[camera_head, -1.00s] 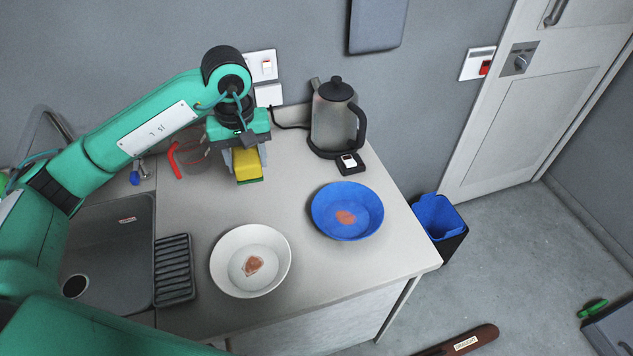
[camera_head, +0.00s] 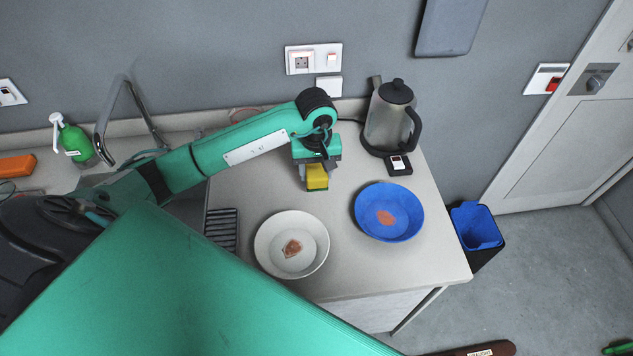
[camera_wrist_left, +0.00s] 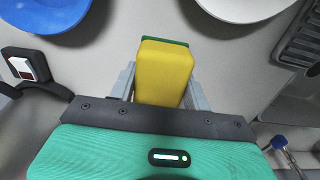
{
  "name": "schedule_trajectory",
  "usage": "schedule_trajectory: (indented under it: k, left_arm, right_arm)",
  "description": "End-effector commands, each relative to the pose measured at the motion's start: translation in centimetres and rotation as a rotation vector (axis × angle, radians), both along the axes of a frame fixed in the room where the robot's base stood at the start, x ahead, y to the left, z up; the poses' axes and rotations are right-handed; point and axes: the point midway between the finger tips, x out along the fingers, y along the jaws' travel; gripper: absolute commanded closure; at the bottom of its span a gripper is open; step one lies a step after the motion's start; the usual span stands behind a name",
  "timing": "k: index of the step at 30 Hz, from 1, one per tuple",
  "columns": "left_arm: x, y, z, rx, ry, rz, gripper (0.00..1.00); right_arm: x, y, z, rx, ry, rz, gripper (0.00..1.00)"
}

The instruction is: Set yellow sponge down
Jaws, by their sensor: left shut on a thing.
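The yellow sponge (camera_head: 317,175) with a green underside is in my left gripper (camera_head: 315,178), near the back of the counter, left of the kettle. In the left wrist view the sponge (camera_wrist_left: 164,72) sits between the two grey fingers (camera_wrist_left: 160,90), which are shut on it. It is at or close above the counter (camera_head: 330,265); whether it touches I cannot tell. My right gripper is not in view.
A white bowl (camera_head: 266,246) and a blue bowl (camera_head: 412,220), each with a brownish patch inside, stand in front of the gripper. A kettle (camera_head: 385,122) stands at the back right. Counter between bowls and gripper is clear.

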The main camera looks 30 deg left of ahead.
Motion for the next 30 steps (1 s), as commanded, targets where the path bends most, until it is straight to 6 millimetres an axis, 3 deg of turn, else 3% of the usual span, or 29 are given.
schedule_trajectory:
  k: [18,29,30]
  left_arm:
    - [0.0,-0.1,-6.9,-0.001,0.0,-0.001,0.74]
    - [0.0,0.0,-7.5,0.0,-0.002,-0.002,0.74]
    - [0.0,0.0,-7.5,0.0,-0.002,-0.002,0.5]
  right_arm:
    - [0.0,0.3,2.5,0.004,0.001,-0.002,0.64]
    - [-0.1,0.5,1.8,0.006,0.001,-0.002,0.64]
    - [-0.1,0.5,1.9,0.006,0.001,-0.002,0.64]
